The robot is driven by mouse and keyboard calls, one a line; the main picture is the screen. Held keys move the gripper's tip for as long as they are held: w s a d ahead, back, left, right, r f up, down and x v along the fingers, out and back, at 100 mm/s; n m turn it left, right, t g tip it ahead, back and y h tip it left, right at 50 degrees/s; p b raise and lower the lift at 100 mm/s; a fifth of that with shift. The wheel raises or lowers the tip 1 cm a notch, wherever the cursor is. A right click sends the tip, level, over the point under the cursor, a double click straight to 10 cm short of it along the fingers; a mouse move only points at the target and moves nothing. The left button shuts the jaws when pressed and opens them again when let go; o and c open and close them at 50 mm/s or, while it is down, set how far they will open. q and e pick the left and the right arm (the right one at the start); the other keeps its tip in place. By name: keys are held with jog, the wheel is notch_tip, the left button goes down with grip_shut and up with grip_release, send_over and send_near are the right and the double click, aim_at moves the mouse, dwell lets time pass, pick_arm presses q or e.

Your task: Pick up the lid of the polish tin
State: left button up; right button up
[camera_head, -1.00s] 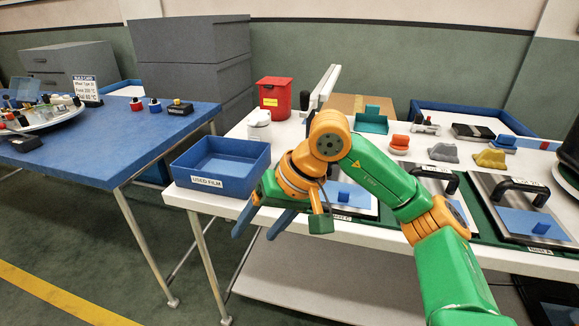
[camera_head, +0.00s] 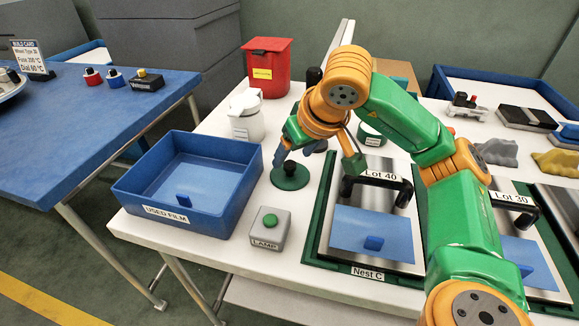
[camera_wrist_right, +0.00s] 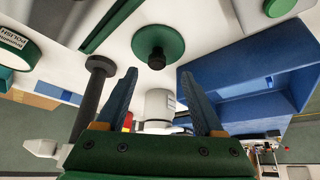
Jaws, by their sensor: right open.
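The lid is a green disc with a black knob (camera_head: 290,180). It lies on the white table between the used-film bin and Nest C. In the right wrist view the lid (camera_wrist_right: 158,38) is ahead of the fingertips, knob toward them. My right gripper (camera_head: 297,154) is open and empty, pointing down above the lid; its fingers (camera_wrist_right: 158,74) are spread apart in the wrist view. A green-and-white tin with a polish label (camera_wrist_right: 12,52) shows at the wrist view's left; the tin (camera_head: 372,136) is partly hidden behind my right arm. My left gripper is out of view.
The blue used-film bin (camera_head: 122,192) stands left of the lid, with a grey lamp box (camera_head: 270,230) in front. A white canister (camera_head: 247,122) and red bin (camera_head: 267,68) stand behind. Nest C (camera_head: 352,271), with its black handle, is close on the right.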

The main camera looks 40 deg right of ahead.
aim_at(291, 163)
jog(key=x, duration=0.4)
jog(key=shift+d+f, duration=0.2)
jog(key=shift+d, duration=0.1)
jog(key=shift+s+a+r, duration=0.1)
jog(key=shift+c, duration=1.4)
grip_shut()
